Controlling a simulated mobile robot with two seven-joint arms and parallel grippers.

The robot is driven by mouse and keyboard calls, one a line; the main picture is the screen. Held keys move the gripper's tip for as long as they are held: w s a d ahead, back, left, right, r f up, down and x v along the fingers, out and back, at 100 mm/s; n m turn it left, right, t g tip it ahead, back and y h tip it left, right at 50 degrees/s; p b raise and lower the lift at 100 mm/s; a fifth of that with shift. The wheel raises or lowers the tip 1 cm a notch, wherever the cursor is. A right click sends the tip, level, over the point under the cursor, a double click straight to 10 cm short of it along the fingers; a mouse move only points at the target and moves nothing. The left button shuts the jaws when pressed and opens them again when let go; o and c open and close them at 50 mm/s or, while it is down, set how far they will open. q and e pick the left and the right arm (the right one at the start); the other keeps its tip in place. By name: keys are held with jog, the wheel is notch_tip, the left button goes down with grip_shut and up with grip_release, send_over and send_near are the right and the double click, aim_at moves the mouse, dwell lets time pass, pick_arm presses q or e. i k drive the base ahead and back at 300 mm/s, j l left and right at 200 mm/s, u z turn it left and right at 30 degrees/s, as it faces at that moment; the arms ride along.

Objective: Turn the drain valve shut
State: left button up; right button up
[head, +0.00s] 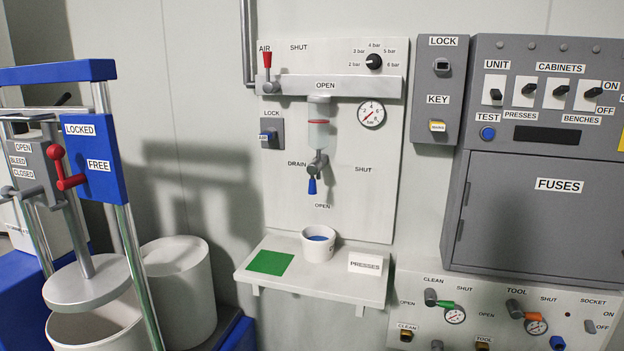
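The drain valve (317,167) is on the white wall panel, below a small clear bowl (318,136) with a red band. Its blue handle (312,186) points straight down, toward the lower OPEN label (322,206). A SHUT label (363,170) is to the right of the valve, and a DRAIN label (297,164) is to its left. A white cup (318,246) with blue inside stands on the shelf below the valve. Neither of my grippers is in the head view.
The white shelf (310,285) sticks out below the panel and carries a green square (270,262) and a PRESSES sign (365,263). A red-handled lever (267,62) is at the panel's upper left. A blue-and-steel press frame (92,160) stands at left; a grey cabinet (535,210) is at right.

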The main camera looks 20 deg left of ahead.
aim_at(316, 165)
jog(key=i+j, duration=0.15)
jog(key=i, duration=0.4)
jog(key=i+u, duration=0.15)
jog(key=u, duration=0.35)
jog(key=i+u, duration=0.2)
jog(key=u, duration=0.3)
